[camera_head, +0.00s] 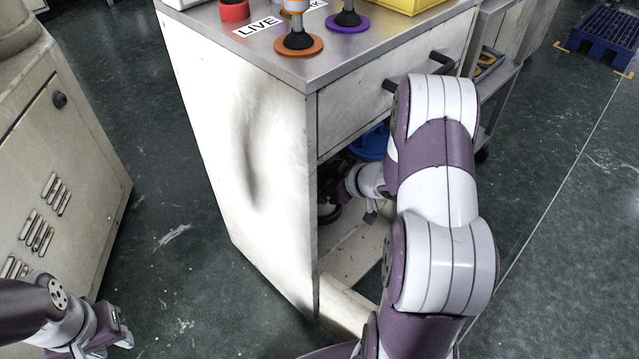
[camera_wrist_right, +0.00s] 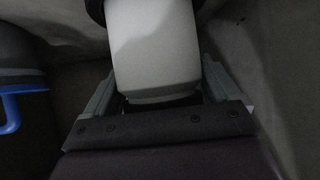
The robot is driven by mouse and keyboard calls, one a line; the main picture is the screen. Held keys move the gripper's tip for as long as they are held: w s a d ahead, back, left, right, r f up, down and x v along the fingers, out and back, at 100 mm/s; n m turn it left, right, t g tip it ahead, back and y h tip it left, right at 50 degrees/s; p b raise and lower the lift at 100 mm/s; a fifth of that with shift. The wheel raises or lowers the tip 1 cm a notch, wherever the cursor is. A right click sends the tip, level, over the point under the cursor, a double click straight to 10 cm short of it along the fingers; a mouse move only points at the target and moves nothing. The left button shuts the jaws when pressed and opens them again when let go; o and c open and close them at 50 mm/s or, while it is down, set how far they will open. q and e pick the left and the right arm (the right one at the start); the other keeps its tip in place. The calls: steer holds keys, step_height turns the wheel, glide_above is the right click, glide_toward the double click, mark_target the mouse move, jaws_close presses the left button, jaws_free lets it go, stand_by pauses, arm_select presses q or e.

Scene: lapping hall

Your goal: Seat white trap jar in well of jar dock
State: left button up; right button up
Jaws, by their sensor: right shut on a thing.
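The white trap jar (camera_wrist_right: 155,50) fills the middle of the right wrist view, between the two grey fingers of my right gripper (camera_wrist_right: 160,85), which is shut on it. A dark ring shows at the far end of the jar; I cannot tell whether it is part of the jar or of the dock. In the head view my right arm reaches into the open lower bay of the cabinet, where the jar is hidden. I cannot clearly make out the jar dock. My left gripper (camera_head: 112,335) is at the lower left, above the floor, away from the cabinet; its opening is unclear.
The metal-topped cabinet (camera_head: 245,150) has a drawer above the bay and orange (camera_head: 298,45) and purple (camera_head: 348,21) ringed stands on top. A dark container with a blue handle (camera_wrist_right: 10,110) is left of the jar. A vented grey cabinet (camera_head: 50,190) stands left, with clear floor between.

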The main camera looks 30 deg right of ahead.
steer(key=shift+f, duration=0.15)
steer(key=o, duration=0.9)
steer(key=shift+r, duration=0.25)
steer(key=p+v, duration=0.6)
steer(key=v, duration=0.6)
steer(key=shift+d, duration=0.1)
